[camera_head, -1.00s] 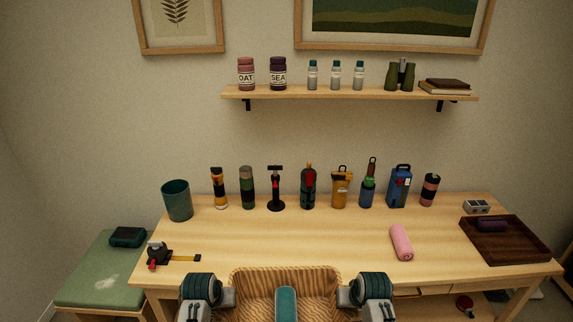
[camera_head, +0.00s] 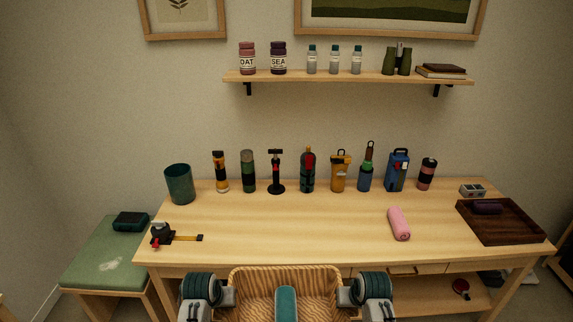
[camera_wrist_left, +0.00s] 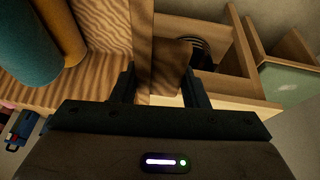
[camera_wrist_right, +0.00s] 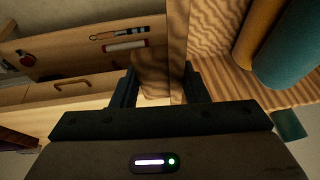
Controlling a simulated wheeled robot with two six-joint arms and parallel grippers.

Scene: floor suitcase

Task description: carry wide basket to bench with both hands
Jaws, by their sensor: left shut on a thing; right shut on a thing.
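The wide woven basket (camera_head: 285,274) is at the bottom middle of the head view, in front of the desk, its lower part cut off. A teal roll (camera_head: 286,303) lies in it. My left gripper (camera_head: 233,297) is shut on the basket's left side wall, which runs between the fingers in the left wrist view (camera_wrist_left: 143,45). My right gripper (camera_head: 342,297) is shut on the right side wall, also between the fingers in the right wrist view (camera_wrist_right: 177,45). The bench (camera_head: 105,255) with a green cushion stands left of the desk, bearing a dark teal case (camera_head: 131,221).
The wooden desk (camera_head: 290,225) spans the view ahead, close beyond the basket. It bears a row of bottles and tools, a tape measure (camera_head: 161,235), a pink roll (camera_head: 399,223) and a dark tray (camera_head: 500,235). The cushion's front part is clear apart from a pale patch.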

